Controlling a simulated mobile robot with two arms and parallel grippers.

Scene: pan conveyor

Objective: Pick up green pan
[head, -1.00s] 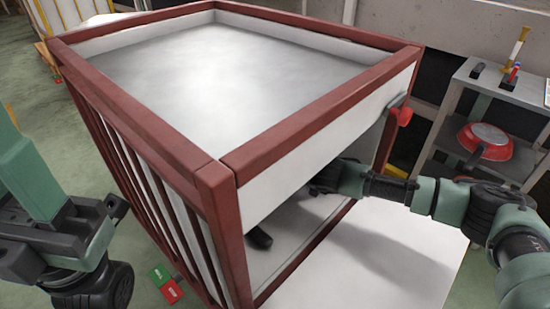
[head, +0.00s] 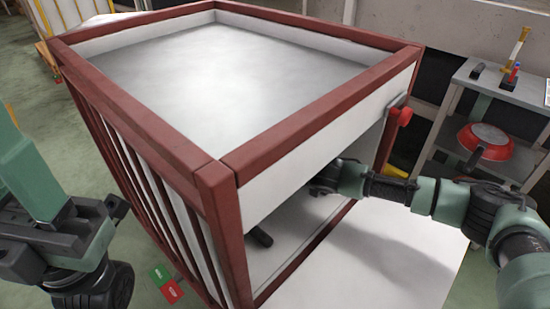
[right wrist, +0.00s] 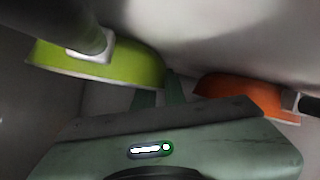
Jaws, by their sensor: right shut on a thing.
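The green pan (right wrist: 125,72) is at the upper left of the right wrist view, with its handle (right wrist: 85,40) reaching toward the camera. My right gripper (right wrist: 162,90) is shut on the right rim of the green pan. In the head view my right arm reaches into the box through its open side, and the panel mostly hides the gripper and the pan. A dark handle (head: 259,236) shows inside the box, though I cannot tell which pan it belongs to. My left gripper (head: 112,207) is at the left, outside the box, and its jaw opening is unclear.
An orange pan (right wrist: 245,95) is to the right of the green pan. The red-framed box (head: 225,160) has a low top panel over my right arm. A white surface (head: 385,250) extends in front. A shelf (head: 520,95) holds a red pan (head: 485,141) at right.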

